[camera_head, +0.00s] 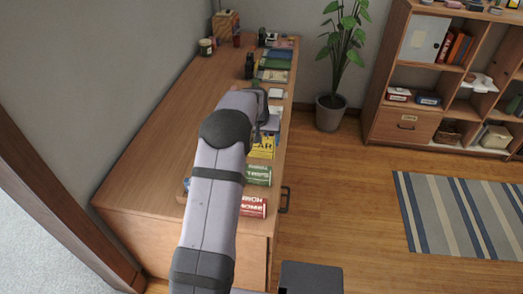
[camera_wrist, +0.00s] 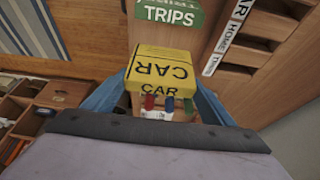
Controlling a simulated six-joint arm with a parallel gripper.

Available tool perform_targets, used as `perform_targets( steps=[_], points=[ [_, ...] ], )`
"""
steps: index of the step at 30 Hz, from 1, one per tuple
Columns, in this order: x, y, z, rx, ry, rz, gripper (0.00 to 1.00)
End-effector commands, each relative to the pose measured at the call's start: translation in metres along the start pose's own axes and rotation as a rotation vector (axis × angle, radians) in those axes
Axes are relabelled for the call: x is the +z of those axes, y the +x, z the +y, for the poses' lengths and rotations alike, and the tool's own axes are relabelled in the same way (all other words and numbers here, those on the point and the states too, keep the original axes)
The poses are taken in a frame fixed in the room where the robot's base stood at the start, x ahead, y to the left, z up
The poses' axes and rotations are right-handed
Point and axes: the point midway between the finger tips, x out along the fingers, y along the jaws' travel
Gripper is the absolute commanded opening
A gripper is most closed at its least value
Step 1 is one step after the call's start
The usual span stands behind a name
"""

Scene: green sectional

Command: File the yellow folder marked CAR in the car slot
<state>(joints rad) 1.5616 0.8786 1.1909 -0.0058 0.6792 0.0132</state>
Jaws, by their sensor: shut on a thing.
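The yellow folder marked CAR (camera_wrist: 160,62) sits between the blue fingers of my gripper (camera_wrist: 161,84) in the wrist view, and the gripper is shut on it. In the head view the yellow folder (camera_head: 263,152) shows partly behind my arm, near the desk's right edge. A strip of white labels (camera_wrist: 226,38) reading CAR and HOME, with a third hard to read, runs beside dark wooden slots (camera_wrist: 268,24) at the upper right of the wrist view. The folder is apart from these slots there. In the head view my arm hides the fingertips.
A green TRIPS folder (camera_head: 258,175) and a red HOME folder (camera_head: 252,207) lie along the desk's (camera_head: 150,150) right edge. Red, blue and green pen-like things (camera_wrist: 168,104) show below the folder. Several items stand at the desk's far end. The desk's left part is clear.

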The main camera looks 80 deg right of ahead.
Motion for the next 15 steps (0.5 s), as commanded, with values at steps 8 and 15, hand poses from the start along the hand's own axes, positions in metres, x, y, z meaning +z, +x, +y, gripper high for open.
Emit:
perform_targets(
  steps=[8, 15],
  points=[
    [-0.009, -0.02, 0.0, 0.0, 0.0, 0.001, 0.55],
    [-0.012, -0.028, -0.016, -0.01, -0.023, 0.001, 0.55]
  ],
)
